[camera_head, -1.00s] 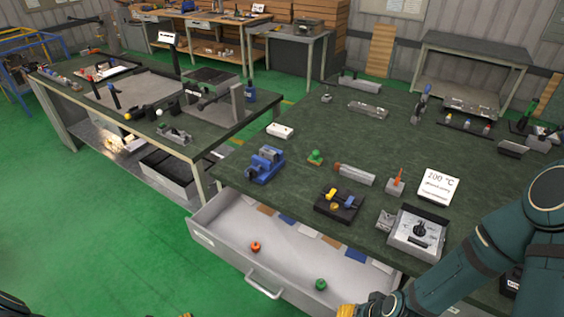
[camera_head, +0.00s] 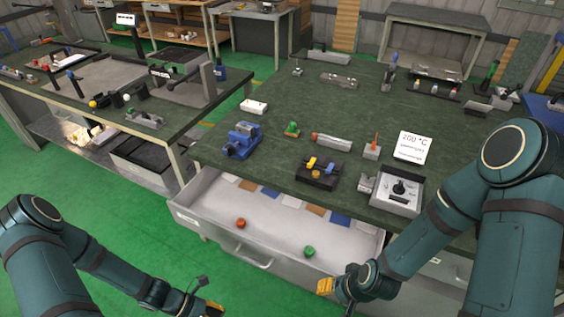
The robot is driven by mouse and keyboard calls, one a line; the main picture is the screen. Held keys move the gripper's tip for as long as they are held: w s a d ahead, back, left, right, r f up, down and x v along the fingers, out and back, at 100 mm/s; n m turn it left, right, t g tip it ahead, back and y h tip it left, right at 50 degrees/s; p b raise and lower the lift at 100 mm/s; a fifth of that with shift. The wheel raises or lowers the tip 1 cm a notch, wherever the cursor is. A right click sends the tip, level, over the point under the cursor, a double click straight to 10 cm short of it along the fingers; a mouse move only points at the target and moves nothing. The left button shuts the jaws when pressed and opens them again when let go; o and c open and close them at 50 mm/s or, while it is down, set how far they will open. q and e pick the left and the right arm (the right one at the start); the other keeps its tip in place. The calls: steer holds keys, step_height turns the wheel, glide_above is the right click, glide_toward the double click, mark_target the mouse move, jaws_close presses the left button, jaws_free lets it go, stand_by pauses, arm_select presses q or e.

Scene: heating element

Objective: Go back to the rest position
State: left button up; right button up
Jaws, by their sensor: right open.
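My right gripper (camera_head: 334,290) is low in front of the open drawer, at its front right corner. It is open and holds nothing that I can see. The open drawer (camera_head: 205,213) holds a red object (camera_head: 240,223) and a green object (camera_head: 309,251), apart from each other.
The green workbench (camera_head: 290,100) carries a blue vise (camera_head: 241,140), a black block with yellow and blue parts (camera_head: 317,171), a control box with a knob (camera_head: 397,190) and a 200 °C sign (camera_head: 412,147). A second bench (camera_head: 190,128) stands left. Green floor (camera_head: 110,215) is clear between my arms.

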arm_select(q)
steer(key=w+d+r+m+t+y+b, duration=0.1)
steer(key=d+m, duration=0.4)
steer(key=m, duration=0.7)
steer(key=w+d+r+m+t+y+b, duration=0.1)
steer(key=w+d+r+m+y, duration=0.3)
steer(key=m, duration=0.8)
steer(key=shift+w+d+r+t+y+b, duration=0.35)
steer(key=shift+w+d+y+b, duration=0.2)
steer(key=shift+w+y, duration=0.3)
